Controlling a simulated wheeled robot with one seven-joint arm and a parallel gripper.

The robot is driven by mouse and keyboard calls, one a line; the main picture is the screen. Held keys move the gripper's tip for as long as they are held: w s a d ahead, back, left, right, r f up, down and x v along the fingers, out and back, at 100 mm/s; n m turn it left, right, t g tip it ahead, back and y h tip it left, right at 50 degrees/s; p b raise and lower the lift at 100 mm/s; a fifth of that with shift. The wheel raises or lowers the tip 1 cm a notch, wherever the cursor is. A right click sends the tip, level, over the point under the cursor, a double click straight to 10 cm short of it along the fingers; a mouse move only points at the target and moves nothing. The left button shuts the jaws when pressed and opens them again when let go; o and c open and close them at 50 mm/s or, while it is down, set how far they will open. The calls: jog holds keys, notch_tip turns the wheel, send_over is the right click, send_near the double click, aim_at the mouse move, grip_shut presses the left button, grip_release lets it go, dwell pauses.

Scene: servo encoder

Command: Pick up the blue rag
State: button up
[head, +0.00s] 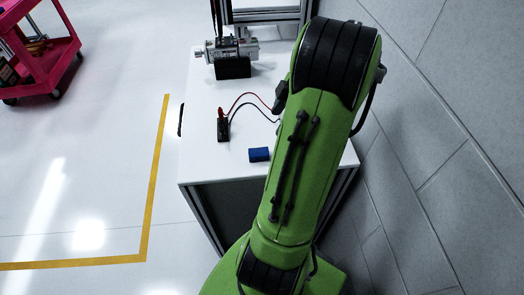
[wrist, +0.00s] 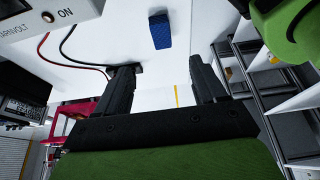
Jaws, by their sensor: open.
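The blue rag (head: 259,154) is a small folded block lying on the white table (head: 205,165), near its front edge in the head view. In the wrist view the rag (wrist: 160,30) is at the top middle, beyond my fingertips. My gripper (wrist: 162,67) is open, with its two black fingers apart and nothing between them. The rag lies ahead of the gap and apart from both fingers. In the head view my green arm covers the right part of the table, and the gripper cannot be made out clearly.
A black meter (head: 223,129) with red and black leads stands behind the rag. A silver motor assembly (head: 233,52) sits at the table's back. A grey wall (head: 440,120) borders the right. A red cart (head: 38,50) stands far left; the floor (head: 110,130) between is open.

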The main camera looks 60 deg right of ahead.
jog(key=b, duration=0.2)
send_over(259, 152)
jog(key=s+d, duration=0.2)
notch_tip(259, 152, down, 8)
jog(key=shift+w+d+r, duration=0.1)
jog(key=b+x, duration=0.1)
jog(key=x, duration=0.4)
jog(key=shift+w+a+f+b, duration=0.2)
jog(key=shift+a+f+b, duration=0.1)
jog(key=shift+b, duration=0.05)
jog(key=shift+r, duration=0.1)
jog(key=c, duration=1.2)
